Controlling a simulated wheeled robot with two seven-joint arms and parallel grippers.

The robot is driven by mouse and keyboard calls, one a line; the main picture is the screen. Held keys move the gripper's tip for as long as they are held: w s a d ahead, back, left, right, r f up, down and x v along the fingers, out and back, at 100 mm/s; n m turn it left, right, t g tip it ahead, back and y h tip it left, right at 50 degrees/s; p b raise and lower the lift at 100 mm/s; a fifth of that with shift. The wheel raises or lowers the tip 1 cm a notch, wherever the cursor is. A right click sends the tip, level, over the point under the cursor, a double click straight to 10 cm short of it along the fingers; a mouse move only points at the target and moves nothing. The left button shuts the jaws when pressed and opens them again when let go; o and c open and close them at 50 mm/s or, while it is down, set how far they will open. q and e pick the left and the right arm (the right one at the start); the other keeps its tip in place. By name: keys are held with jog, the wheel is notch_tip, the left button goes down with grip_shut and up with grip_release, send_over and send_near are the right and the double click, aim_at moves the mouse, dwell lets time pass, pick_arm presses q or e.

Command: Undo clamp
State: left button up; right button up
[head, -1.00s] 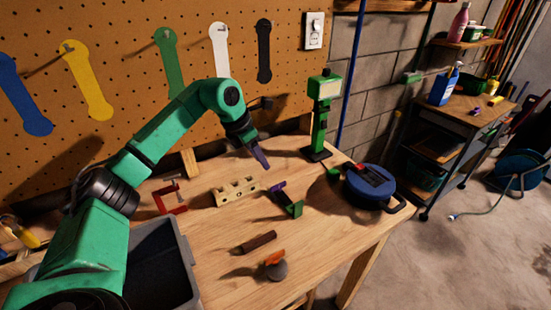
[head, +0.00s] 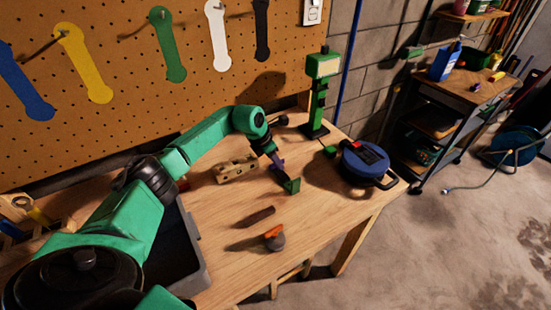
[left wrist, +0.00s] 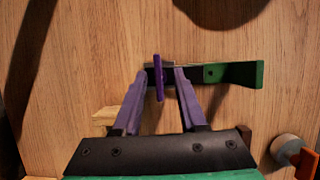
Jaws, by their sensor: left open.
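A small clamp-like piece with a green L-shaped end (head: 292,186) lies on the workbench. In the left wrist view its green end (left wrist: 243,75) is at the right, with a dark bar running left to a thin purple handle (left wrist: 158,80). My left gripper (head: 278,166) reaches down over the handle side of this piece. In the left wrist view the purple fingers of my left gripper (left wrist: 160,84) are apart, one on each side of the handle, with visible gaps. A red C-shaped clamp is mostly hidden behind my left arm. My right gripper is not in view.
A pale block with holes (head: 236,170) lies left of the piece. A dark brown bar (head: 257,216) and a grey knob with orange top (head: 276,239) lie in front. A green stand (head: 320,95) and blue round case (head: 366,164) are behind right. A grey bin (head: 196,255) is front left.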

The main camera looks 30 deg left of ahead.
pick_arm(q)
jog(key=shift+a, duration=0.15)
grip_shut()
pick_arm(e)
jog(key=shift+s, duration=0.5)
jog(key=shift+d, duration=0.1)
